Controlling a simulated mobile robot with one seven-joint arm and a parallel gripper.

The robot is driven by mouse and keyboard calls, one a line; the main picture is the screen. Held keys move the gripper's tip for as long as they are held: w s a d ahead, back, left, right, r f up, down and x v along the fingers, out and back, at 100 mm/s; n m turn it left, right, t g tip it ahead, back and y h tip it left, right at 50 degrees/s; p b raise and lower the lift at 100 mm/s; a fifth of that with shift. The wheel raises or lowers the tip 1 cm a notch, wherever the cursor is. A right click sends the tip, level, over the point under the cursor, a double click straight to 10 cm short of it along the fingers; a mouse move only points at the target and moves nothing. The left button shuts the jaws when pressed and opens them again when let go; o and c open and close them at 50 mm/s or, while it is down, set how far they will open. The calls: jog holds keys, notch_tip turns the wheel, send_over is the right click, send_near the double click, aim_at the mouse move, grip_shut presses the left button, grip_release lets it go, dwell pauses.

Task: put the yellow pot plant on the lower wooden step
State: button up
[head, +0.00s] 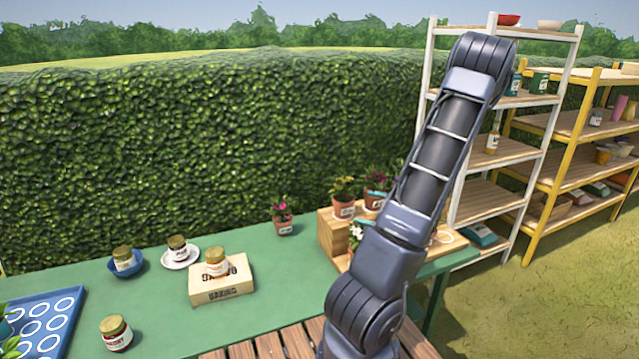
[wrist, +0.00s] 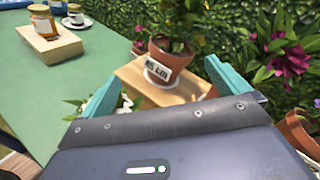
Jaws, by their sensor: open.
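The yellow pot plant (wrist: 171,62) is a terracotta pot with a white label and leafy growth with small yellow spots. It stands upright on the upper part of the wooden step stand (wrist: 130,75). It also shows in the head view (head: 343,209), left of my arm. My gripper (wrist: 172,73) is open and empty, its teal fingers spread to either side of the pot in the wrist view; I cannot tell if they touch it. In the head view my arm partly hides my gripper (head: 371,208). The lower wooden step (head: 455,242) shows right of my arm, partly hidden.
A pink-flowered plant (wrist: 290,62) is close on the right, and white flowers (wrist: 75,104) are at lower left. Another pink plant (head: 283,219) stands on the green table (head: 160,310). A baking box (head: 222,283) bears a jar. Shelves (head: 490,160) stand behind.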

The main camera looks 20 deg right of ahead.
jog(key=s+a+r+n+g, duration=0.3)
jog(key=a+r+n+g, duration=0.3)
jog(key=a, duration=0.5)
jog(key=s+a+r+n+g, duration=0.2)
jog(key=a+r+n+g, duration=0.2)
jog(key=a+n+g, duration=0.5)
jog(key=s+a+r+n+t+h, duration=0.2)
jog(key=s+a+r+n+h, duration=0.1)
jog(key=s+r, duration=0.3)
jog(key=s+a+r+n+t+h, duration=0.3)
jog(key=s+r+n+h, duration=0.2)
jog(key=s+r+n, duration=0.1)
jog(key=shift+r+t, duration=0.3)
jog(key=shift+r, duration=0.3)
